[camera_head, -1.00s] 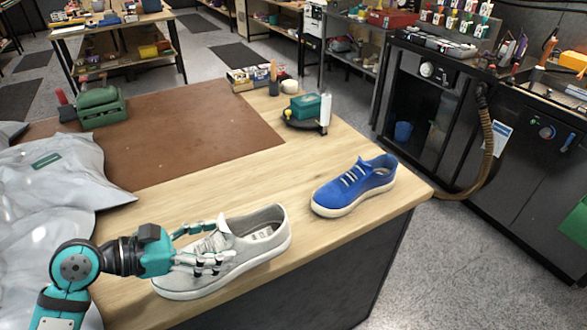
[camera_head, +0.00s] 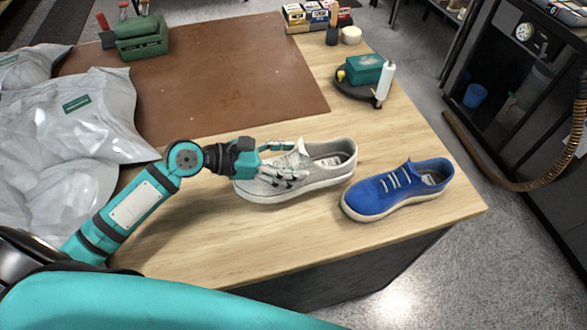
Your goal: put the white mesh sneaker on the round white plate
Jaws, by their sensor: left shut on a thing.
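The white mesh sneaker (camera_head: 328,176), light grey-white with a pale sole, is left of the blue sneaker at the wooden bench (camera_head: 225,240). Its toe points left. My left gripper (camera_head: 285,165) is shut on its front upper, near the laces, and hides part of it. I cannot tell whether its sole touches the bench or is slightly raised. I do not see a round white plate in this view. My right gripper is not in view.
A blue sneaker (camera_head: 398,192) stands close to the right. Grey plastic bags (camera_head: 75,140) lie left. The brown mat (camera_head: 220,80) is mostly clear.

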